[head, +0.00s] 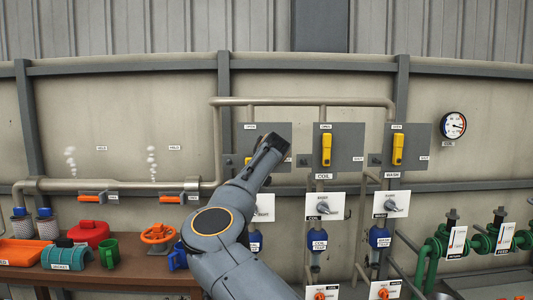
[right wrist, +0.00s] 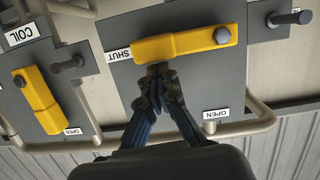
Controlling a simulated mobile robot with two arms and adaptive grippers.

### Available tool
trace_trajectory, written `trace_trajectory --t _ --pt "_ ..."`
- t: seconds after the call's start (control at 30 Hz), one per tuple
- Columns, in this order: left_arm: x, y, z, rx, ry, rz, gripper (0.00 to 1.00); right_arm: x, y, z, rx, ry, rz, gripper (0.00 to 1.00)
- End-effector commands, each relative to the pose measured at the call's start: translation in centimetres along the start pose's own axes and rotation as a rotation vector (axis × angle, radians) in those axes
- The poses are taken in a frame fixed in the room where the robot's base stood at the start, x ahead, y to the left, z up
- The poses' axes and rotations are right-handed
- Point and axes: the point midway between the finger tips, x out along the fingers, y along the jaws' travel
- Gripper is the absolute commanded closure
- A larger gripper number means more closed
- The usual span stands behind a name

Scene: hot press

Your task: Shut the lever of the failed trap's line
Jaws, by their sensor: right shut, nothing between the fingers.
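Three grey panels with yellow levers stand in a row on the wall in the head view. The left panel's lever (head: 248,161) is mostly hidden by my right gripper (head: 273,143). In the right wrist view, turned about upside down, this lever (right wrist: 180,44) lies flat, its free end towards the SHUT label (right wrist: 117,57) and away from the OPEN label (right wrist: 215,114). My right gripper (right wrist: 158,76) is shut and empty, its tips at the lever's edge; contact is unclear. The middle lever (head: 326,149) and right lever (head: 397,150) stand upright. My left gripper is out of view.
A gauge (head: 453,125) hangs at the right. Grey valve handles (head: 323,207) sit below the panels. A bench (head: 120,277) holds coloured parts.

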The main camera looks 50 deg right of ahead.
Motion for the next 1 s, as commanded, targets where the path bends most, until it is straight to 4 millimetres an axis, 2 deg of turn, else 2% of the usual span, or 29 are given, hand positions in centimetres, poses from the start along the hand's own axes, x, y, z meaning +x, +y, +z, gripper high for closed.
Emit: trace_trajectory --t 0.17,0.73,0.87,1.0 --pt "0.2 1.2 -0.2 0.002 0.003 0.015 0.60 0.2 0.1 0.2 -0.001 0.000 0.001 1.00" --pt "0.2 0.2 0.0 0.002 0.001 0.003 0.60 0.3 0.1 0.3 -0.003 -0.001 0.001 1.00" --pt "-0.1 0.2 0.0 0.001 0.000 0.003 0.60 0.0 0.4 -0.3 -0.001 0.000 0.002 1.00" --pt "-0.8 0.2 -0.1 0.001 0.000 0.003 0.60 -0.8 1.1 -1.8 0.001 0.001 0.003 1.00"
